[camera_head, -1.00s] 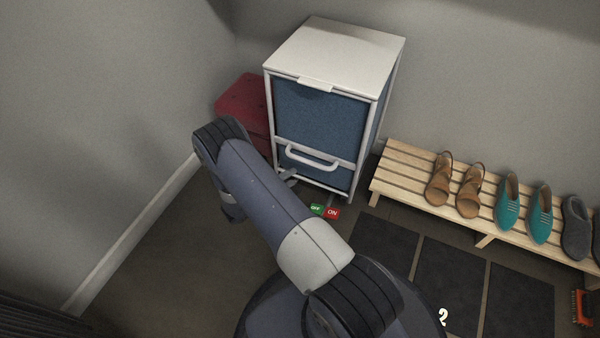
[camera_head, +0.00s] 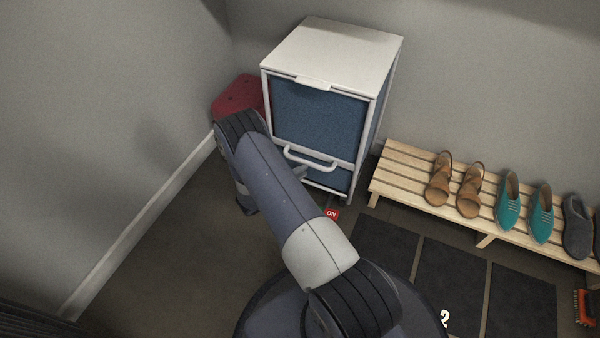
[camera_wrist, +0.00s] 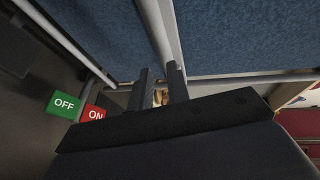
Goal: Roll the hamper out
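The hamper (camera_head: 320,110) stands upright by the back wall, with blue fabric sides, a white frame and a white lid (camera_head: 335,52). Its white bar handle (camera_head: 312,160) is low on the front. A red ON pedal (camera_head: 332,214) shows at its foot; in the wrist view a green OFF pedal (camera_wrist: 64,104) and the red ON pedal (camera_wrist: 94,112) are at the left. My gripper (camera_wrist: 160,85) has its two dark fingers apart, close to a white frame bar (camera_wrist: 163,30) and the blue fabric. In the head view my arm mostly hides the gripper, left of and below the handle.
A red tufted box (camera_head: 238,96) stands left of the hamper. A slatted wooden bench (camera_head: 392,180) with several shoes is close on the right. Dark floor mats (camera_head: 450,285) lie in front of the bench. A brush (camera_head: 584,308) is at far right. Floor at left is clear.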

